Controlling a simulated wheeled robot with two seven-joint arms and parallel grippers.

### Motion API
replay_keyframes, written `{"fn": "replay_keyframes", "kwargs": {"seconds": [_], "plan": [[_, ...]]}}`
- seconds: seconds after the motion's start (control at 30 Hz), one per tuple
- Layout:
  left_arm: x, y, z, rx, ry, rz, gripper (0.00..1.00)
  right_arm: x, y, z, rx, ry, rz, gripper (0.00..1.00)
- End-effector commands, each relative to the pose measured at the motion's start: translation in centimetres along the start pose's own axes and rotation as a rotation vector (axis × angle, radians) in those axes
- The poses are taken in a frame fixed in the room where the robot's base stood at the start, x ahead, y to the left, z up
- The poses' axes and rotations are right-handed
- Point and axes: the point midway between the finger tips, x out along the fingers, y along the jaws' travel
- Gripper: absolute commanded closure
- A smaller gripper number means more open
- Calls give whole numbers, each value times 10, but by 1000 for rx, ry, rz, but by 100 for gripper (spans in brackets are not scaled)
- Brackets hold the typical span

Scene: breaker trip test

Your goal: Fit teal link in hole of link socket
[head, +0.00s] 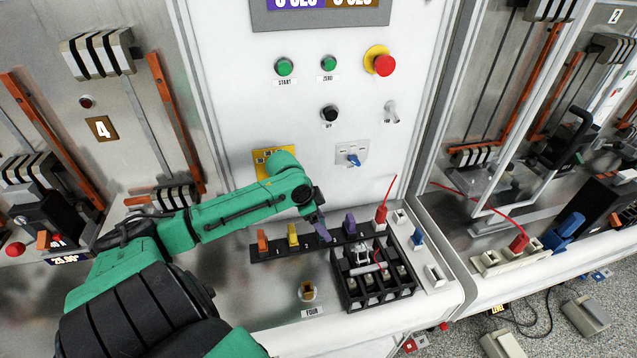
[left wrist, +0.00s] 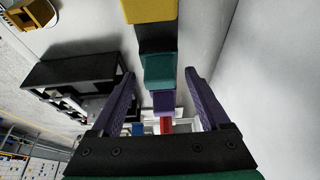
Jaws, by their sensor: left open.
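The teal link (left wrist: 160,70) stands in the black rack between a yellow link (head: 293,236) and a purple link (head: 349,223). In the head view my gripper mostly hides it. My left gripper (head: 319,224) is over the rack at the teal link's place, open and empty. In the left wrist view its two purple fingers (left wrist: 161,76) lie either side of the teal link, with gaps; contact is not visible. A small tan socket with a dark hole (head: 308,291), labelled FOUR, sits on the bench in front of the rack; it appears to be the link socket. My right gripper is not in view.
The rack (head: 270,252) also holds an orange link (head: 262,242). A black slotted block (head: 372,293) stands right of the socket. A red plug (head: 381,214) with a wire is behind it. The upright panel with buttons rises behind the rack. Bench left of the socket is clear.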

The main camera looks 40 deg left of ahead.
Motion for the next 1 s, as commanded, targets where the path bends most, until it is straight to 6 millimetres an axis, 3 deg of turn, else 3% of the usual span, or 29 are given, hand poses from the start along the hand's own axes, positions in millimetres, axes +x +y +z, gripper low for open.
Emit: {"fn": "replay_keyframes", "kwargs": {"seconds": [0.17, 0.6, 0.73, 1.0], "plan": [[-22, 0, 1, 2, -2, -2, 21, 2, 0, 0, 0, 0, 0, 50], [-130, 0, 0, 2, 2, -2, 21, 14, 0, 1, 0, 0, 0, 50], [-143, 0, 0, 1, 1, -1, 21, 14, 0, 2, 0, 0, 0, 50], [-144, 0, 0, 1, 0, 0, 21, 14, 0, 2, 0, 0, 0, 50]]}}
